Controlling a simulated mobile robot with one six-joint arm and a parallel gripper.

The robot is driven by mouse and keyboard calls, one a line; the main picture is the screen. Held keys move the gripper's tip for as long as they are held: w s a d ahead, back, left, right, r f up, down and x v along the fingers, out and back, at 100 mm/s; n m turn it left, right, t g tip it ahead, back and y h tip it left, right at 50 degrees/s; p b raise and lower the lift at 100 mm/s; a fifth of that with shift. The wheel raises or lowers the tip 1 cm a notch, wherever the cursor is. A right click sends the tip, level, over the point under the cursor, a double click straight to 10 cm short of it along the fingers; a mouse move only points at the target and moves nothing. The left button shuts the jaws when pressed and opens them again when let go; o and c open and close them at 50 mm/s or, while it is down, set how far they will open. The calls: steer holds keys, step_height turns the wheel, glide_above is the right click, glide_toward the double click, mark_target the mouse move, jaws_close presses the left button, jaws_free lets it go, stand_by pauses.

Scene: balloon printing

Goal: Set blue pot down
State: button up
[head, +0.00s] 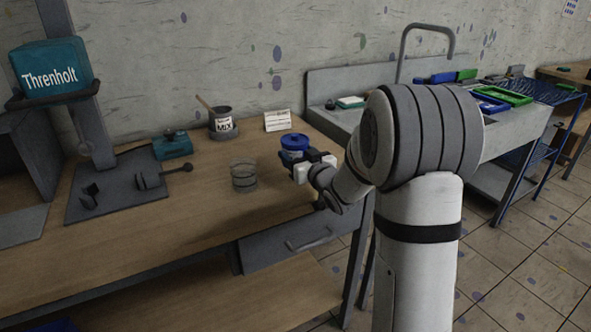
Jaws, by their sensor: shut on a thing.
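The blue pot (294,143) is a small container with a blue top, seen in the head view near the right end of the wooden table (200,210). My gripper (304,167) is at the pot, shut on it from the right and front. The pot looks upright. Its lower part is partly hidden by my gripper, so I cannot tell whether its base touches the table.
A clear glass jar (244,176) stands just left of the pot. A MIX pot (222,122) with a wooden stick and a white card (277,120) stand behind. A teal block (172,145) is further left. The front middle of the table is clear.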

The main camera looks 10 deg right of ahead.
steer(key=shift+s+a+f, duration=0.1)
steer(key=shift+f, duration=1.9)
steer(key=shift+f+b, duration=0.1)
steer(key=shift+b, duration=0.25)
steer(key=shift+f, duration=0.15)
steer(key=o, duration=1.1)
steer(key=shift+o, duration=0.2)
steer(key=shift+r, duration=0.25)
steer(key=v, duration=1.2)
